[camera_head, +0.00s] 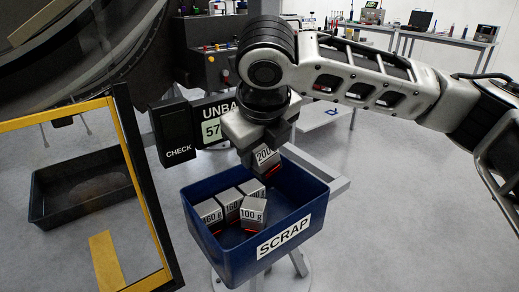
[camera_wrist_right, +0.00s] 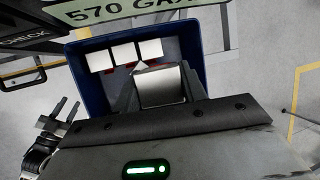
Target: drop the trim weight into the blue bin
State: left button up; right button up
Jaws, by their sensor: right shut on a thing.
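My right gripper (camera_head: 262,140) reaches down over the blue bin (camera_head: 228,258) and is shut on a grey trim weight (camera_head: 265,155) marked 200. The weight hangs at the bin's far side, near rim height, and it also shows in the right wrist view (camera_wrist_right: 161,87). The bin is labelled SCRAP and holds several similar weights, among them one marked 100 g (camera_head: 252,213) and one marked 460 g (camera_head: 209,213). What looks like my left gripper (camera_wrist_right: 62,112) shows small and dark at the left of the right wrist view; its jaw state is unclear.
A dark CHECK box (camera_head: 173,133) and a display (camera_head: 211,130) stand just behind the bin. A yellow-edged frame (camera_head: 130,170) rises at the left, with a dark tray (camera_head: 80,188) beyond it. Open grey floor lies to the right.

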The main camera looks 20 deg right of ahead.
pick_arm(q)
jog(key=shift+w+d+r, duration=0.1)
pick_arm(e)
jog(key=shift+f, duration=0.25)
jog(key=o, duration=1.2)
pick_arm(q)
jog(key=shift+a+r+p, duration=0.2)
jog(key=shift+r+p, duration=0.05)
jog(key=shift+p, duration=0.7)
pick_arm(e)
jog(key=v, duration=1.6)
